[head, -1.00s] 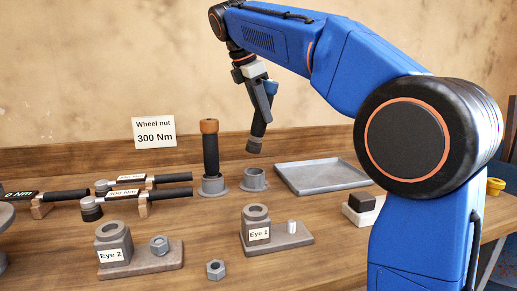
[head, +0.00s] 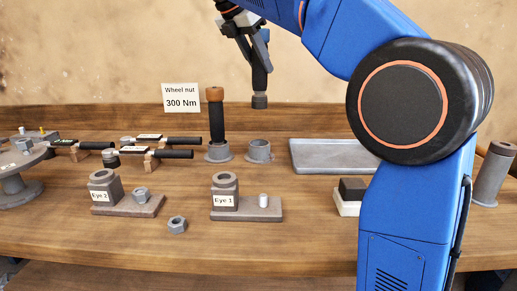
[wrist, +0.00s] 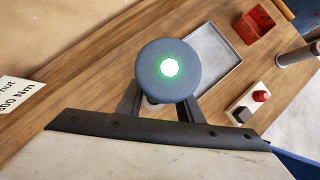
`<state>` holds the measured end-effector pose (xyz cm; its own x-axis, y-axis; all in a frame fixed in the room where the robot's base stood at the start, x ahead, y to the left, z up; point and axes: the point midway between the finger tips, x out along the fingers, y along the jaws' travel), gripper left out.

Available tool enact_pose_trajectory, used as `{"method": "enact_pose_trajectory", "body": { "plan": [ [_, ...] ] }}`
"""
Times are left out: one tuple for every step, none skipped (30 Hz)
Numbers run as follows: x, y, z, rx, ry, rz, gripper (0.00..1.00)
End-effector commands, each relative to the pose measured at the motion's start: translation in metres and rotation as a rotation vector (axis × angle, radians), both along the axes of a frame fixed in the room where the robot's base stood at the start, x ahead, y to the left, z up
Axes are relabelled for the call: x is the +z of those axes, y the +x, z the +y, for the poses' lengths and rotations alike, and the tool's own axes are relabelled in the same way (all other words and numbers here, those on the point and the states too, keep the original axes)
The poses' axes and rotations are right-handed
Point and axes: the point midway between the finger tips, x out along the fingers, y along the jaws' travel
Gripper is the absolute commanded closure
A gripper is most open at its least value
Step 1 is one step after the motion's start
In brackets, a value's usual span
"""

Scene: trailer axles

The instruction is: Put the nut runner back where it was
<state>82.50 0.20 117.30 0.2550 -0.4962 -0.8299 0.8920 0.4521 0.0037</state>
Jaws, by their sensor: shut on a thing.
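My gripper (head: 256,55) is shut on the nut runner (head: 260,84), a dark tool with a grey socket at its lower end. It hangs nearly upright in the air, above and behind the empty grey holder (head: 260,152) in the picture. In the wrist view the nut runner's round blue-grey top (wrist: 168,70), with a lit green spot, sits between the fingers. A second runner with an orange top (head: 215,95) stands upright in the grey holder (head: 219,154) just left of the empty one.
A grey tray (head: 330,156) lies right of the holders. Torque wrenches (head: 165,154) rest on wooden supports at left. The Eye 1 block (head: 225,190), the Eye 2 block (head: 104,188) and a loose nut (head: 177,225) are in front. A red bin (wrist: 254,24) shows in the wrist view.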

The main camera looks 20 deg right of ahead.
Motion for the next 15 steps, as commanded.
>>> {"method": "enact_pose_trajectory", "body": {
  "plan": [
    [-0.003, -0.001, 0.0, 0.002, -0.003, 0.001, 1.0],
    [-0.006, -0.001, 0.0, 0.004, -0.003, 0.002, 1.0],
    [-0.012, -0.001, 0.0, 0.004, -0.004, 0.004, 1.0],
    [-0.016, -0.001, 0.0, 0.005, -0.005, 0.004, 1.0],
    [-0.021, -0.001, 0.0, 0.004, -0.005, 0.003, 1.0],
    [-0.028, -0.001, -0.001, 0.002, -0.004, 0.004, 1.0],
    [-0.032, -0.001, -0.001, 0.004, -0.004, 0.002, 1.0],
    [-0.036, -0.001, -0.001, 0.004, -0.005, 0.002, 1.0],
    [-0.041, -0.001, -0.001, 0.004, -0.004, 0.002, 1.0],
    [-0.045, -0.001, -0.001, 0.002, -0.004, 0.002, 1.0],
    [-0.048, -0.001, -0.001, 0.003, -0.004, 0.001, 1.0],
    [-0.051, -0.001, 0.0, 0.003, -0.004, 0.001, 1.0],
    [-0.053, 0.0, 0.0, 0.003, -0.004, 0.001, 1.0],
    [-0.055, 0.0, -0.001, 0.003, -0.004, 0.001, 1.0],
    [-0.057, 0.0, 0.0, 0.003, -0.004, 0.001, 1.0]
  ]
}}
